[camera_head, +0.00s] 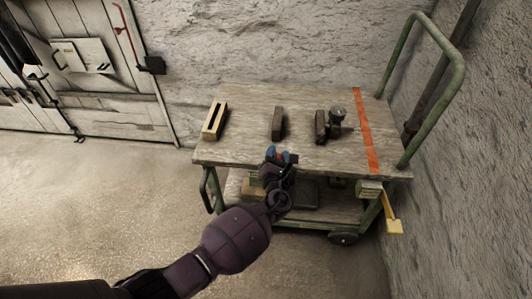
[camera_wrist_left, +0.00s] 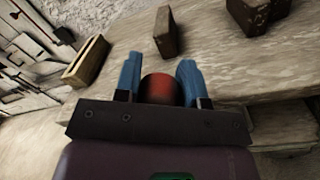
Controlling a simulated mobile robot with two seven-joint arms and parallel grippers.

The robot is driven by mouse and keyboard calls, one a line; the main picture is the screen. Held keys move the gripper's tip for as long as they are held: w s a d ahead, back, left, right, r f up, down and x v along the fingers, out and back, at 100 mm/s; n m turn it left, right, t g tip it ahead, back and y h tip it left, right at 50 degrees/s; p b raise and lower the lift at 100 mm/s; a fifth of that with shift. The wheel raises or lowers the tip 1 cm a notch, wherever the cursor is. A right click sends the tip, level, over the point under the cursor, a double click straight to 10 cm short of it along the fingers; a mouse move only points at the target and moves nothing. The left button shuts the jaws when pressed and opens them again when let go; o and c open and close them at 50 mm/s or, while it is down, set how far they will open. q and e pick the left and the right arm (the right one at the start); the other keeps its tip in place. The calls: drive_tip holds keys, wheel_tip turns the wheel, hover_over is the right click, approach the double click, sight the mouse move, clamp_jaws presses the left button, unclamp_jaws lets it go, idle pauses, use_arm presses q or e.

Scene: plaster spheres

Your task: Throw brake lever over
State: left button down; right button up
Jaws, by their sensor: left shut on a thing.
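My left gripper (camera_head: 278,153) is at the front edge of the cart's top, with its blue fingers pointing toward the cart. In the left wrist view, a dark red rounded knob (camera_wrist_left: 162,89) sits between the blue fingers, and the gripper is shut on it. The rest of that thing is hidden behind the gripper, so I cannot tell for sure whether it is the brake lever's end. A yellow lever-like part (camera_head: 392,212) hangs at the cart's right front corner, apart from my gripper. My right gripper is not in view.
The wooden-topped cart (camera_head: 240,148) has a green handle (camera_head: 458,90) at right. On it stand a slotted wooden block (camera_head: 215,121), dark blocks (camera_head: 278,122) and a small round-topped thing (camera_head: 338,116). Stone walls stand behind and right; the floor at left is clear.

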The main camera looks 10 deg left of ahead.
use_arm(q)
drive_tip(key=d+m, duration=0.1)
drive_tip(key=d+f+m, duration=0.1)
drive_tip(key=d, duration=0.1)
drive_tip(key=d+f+m, duration=0.1)
drive_tip(key=d+m, duration=0.1)
drive_tip(key=shift+d+f, duration=0.1)
drive_tip(key=shift+d, duration=0.05)
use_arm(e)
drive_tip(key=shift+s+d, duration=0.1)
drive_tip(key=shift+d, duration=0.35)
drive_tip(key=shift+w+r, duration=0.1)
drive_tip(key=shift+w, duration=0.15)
use_arm(q)
drive_tip(key=c, duration=0.7)
unclamp_jaws()
drive_tip(key=shift+d, duration=0.15)
drive_tip(key=shift+c, duration=0.2)
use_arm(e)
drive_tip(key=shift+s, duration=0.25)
